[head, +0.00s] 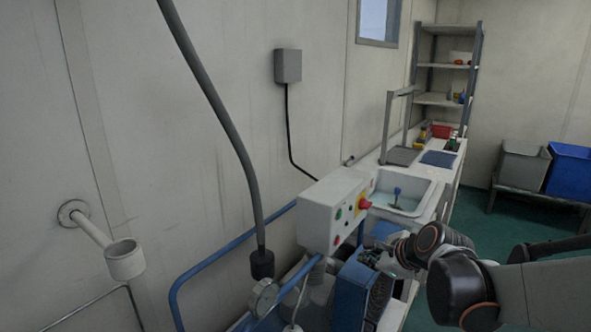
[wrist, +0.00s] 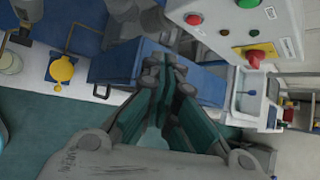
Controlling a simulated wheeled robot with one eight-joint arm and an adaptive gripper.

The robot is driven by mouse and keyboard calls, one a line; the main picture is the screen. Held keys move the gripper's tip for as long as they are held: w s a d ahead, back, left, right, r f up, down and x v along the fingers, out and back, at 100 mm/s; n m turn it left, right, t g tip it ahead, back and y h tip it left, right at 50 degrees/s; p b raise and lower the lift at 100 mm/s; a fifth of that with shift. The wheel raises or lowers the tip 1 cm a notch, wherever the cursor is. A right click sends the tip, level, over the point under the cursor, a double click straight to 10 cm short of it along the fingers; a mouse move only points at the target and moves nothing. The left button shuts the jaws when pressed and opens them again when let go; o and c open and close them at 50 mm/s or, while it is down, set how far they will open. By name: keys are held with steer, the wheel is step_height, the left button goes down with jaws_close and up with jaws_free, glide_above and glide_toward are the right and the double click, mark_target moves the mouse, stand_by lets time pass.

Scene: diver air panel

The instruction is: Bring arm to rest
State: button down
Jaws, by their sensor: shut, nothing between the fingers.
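My gripper (wrist: 165,82) is shut and empty in the wrist view, its fingertips together. In the head view my arm reaches in from the right edge, and my gripper (head: 388,258) is beside the blue unit, just below and right of the control box. The grey-white control box (head: 336,210) carries a red knob on a yellow plate and several coloured buttons. It also shows at the top right of the wrist view (wrist: 222,22). I see a gap between my gripper and the box; whether the fingertips touch the blue unit (head: 358,288) I cannot tell.
Blue pipe rails (head: 215,262) and a hanging grey hose (head: 222,95) stand left of the box. Behind it are a white sink (head: 408,195) and a bench with tools. A grey bin (head: 522,163) and a blue bin (head: 568,168) stand right. Green floor is open before the bins.

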steer(key=s+r+n+g+h, duration=0.2)
steer(key=s+n+h, duration=0.1)
steer(key=s+n, duration=1.9)
steer(key=shift+s+d+r+n, duration=0.25)
steer(key=shift+s+d+n, duration=0.15)
steer(key=shift+s, duration=0.65)
steer(key=shift+a, duration=0.15)
